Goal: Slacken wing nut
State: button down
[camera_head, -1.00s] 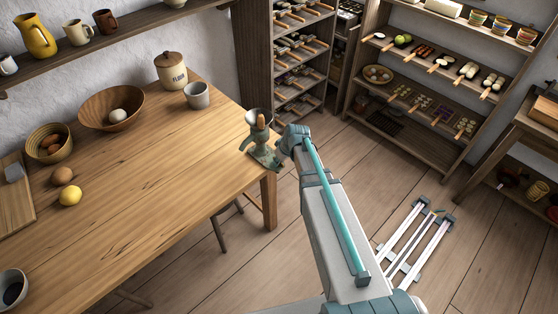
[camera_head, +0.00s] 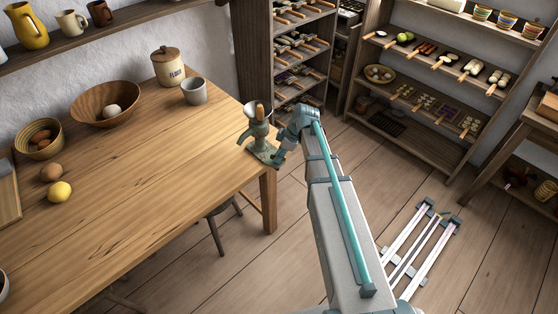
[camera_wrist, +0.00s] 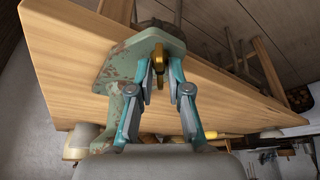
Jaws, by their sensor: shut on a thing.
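A green, rust-worn hand grinder (camera_head: 257,133) with a hopper on top stands clamped at the right corner of the wooden table (camera_head: 140,185). In the wrist view its green casting (camera_wrist: 122,72) fills the upper left, against the table edge. The brass wing nut (camera_wrist: 157,62) shows between the tips of my gripper (camera_wrist: 160,72). My gripper's two teal fingers are shut on it, one on each side. In the head view my gripper (camera_head: 281,156) is beside the grinder's lower right side, and the wing nut cannot be made out there.
A grey mug (camera_head: 194,92), a flour jar (camera_head: 167,68), a wooden bowl (camera_head: 92,105) and a lemon (camera_head: 59,192) stand on the table, away from the grinder. A stool (camera_head: 216,235) is below the table. Shelves (camera_head: 430,100) line the back.

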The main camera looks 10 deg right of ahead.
jog(key=n+b, duration=0.1)
jog(key=n, duration=0.1)
jog(key=n+g+b, duration=0.1)
jog(key=n, duration=0.1)
jog(key=n+g+b, duration=0.1)
jog(key=shift+d+f+n, duration=0.1)
jog(key=shift+d+n, duration=0.15)
jog(key=shift+n, duration=0.15)
dwell(0.3)
jog(key=c, duration=1.3)
grip_release()
jog(key=shift+w+d+r, duration=0.1)
jog(key=shift+d+r, duration=0.05)
jog(key=shift+r, duration=0.35)
jog(key=v, duration=1.1)
jog(key=shift+d, duration=0.2)
jog(key=shift+w, duration=0.1)
